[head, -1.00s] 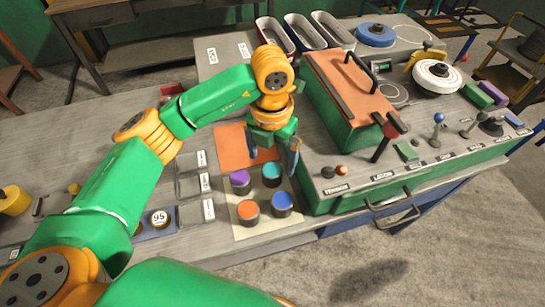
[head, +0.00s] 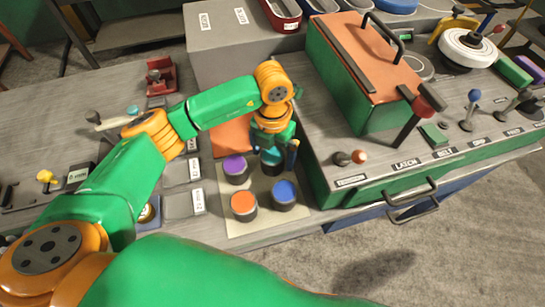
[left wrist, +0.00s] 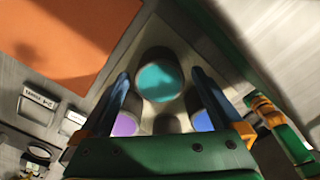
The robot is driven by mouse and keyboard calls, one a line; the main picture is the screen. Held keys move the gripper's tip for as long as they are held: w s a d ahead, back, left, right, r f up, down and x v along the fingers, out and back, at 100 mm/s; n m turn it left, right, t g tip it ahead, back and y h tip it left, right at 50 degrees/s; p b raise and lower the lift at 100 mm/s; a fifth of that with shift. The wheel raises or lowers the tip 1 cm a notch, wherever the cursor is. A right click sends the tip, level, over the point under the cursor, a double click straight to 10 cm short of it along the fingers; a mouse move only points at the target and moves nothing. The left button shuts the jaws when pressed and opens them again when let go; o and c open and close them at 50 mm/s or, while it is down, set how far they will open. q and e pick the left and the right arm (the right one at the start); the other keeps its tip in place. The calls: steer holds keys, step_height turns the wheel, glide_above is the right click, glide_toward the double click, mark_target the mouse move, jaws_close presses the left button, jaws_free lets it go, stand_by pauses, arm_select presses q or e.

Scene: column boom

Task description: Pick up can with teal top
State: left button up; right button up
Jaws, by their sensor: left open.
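The can with the teal top (head: 271,157) stands on a pale mat (head: 262,216) and is partly hidden behind my left gripper in the head view. In the left wrist view the teal top (left wrist: 160,80) lies between and just beyond the two blue fingers. My left gripper (head: 278,150) is open, over the teal can, with nothing held. Cans with a purple top (head: 235,166), an orange top (head: 244,205) and a blue top (head: 285,193) stand on the same mat around it. My right gripper is not in view.
An orange square (head: 231,138) lies behind the mat. Labelled grey trays (head: 178,205) are to the left. A raised green console (head: 350,185) with levers and an orange-topped box (head: 365,75) stands close on the right.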

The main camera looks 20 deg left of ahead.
arm_select(q)
steer(key=shift+f, duration=1.3)
steer(key=c, duration=1.6)
